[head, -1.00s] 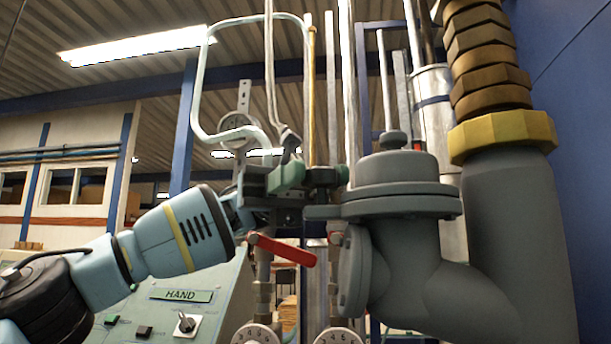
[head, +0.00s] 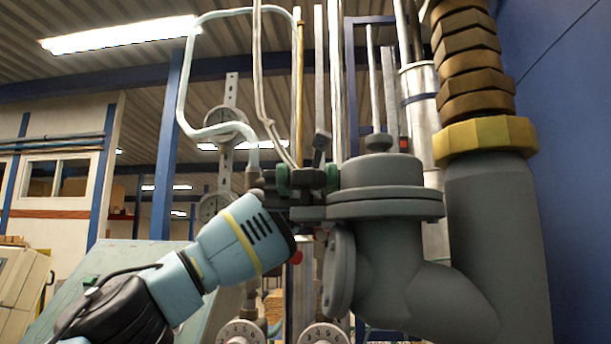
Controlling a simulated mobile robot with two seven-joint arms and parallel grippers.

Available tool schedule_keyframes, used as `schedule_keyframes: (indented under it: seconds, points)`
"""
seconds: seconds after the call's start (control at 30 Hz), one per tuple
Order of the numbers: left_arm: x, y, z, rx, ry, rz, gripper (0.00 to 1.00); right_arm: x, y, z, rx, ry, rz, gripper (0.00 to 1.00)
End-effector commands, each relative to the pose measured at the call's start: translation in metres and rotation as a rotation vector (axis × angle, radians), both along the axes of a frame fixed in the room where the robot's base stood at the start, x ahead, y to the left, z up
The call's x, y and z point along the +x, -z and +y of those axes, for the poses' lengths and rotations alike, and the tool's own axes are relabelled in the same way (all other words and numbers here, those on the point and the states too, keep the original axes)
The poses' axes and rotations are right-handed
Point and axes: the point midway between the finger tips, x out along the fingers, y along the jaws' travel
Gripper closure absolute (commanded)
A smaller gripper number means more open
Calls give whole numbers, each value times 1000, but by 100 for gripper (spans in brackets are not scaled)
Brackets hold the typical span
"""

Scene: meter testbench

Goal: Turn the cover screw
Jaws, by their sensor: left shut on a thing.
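The grey round cover (head: 385,185) sits on the grey pipe housing right of centre. A dark screw-like knob (head: 378,143) stands upright on its top. My left gripper (head: 308,180) is just left of the cover, apart from that knob. Its dark fingers with green parts appear shut around the foot of a small tilted grey bar (head: 320,148), which sticks up above them. The exact grip is partly hidden by the fingers, and I cannot tell whether the bar touches the cover. My right gripper is out of view.
The thick grey pipe with a yellow collar (head: 485,138) stands close on the right. Thin vertical tubes rise behind the gripper. Round numbered dials (head: 243,333) are below, and a slanted panel (head: 110,275) is at lower left.

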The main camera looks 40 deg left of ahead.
Motion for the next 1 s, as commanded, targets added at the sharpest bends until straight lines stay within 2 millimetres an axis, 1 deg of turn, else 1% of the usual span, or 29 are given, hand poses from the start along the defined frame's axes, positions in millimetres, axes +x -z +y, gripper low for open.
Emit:
schedule_keyframes:
  seconds: [0.47, 0.5, 0.63, 1.0]
  points:
    - [0, 1, -1, 4, 9, 1, 92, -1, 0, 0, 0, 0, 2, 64]
    - [0, 1, -1, 4, 9, 1, 64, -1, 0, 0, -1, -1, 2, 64]
    - [0, 1, -1, 4, 8, 1, 47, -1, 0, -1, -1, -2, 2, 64]
    - [1, 0, -2, 2, 5, 3, 47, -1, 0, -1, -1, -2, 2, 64]
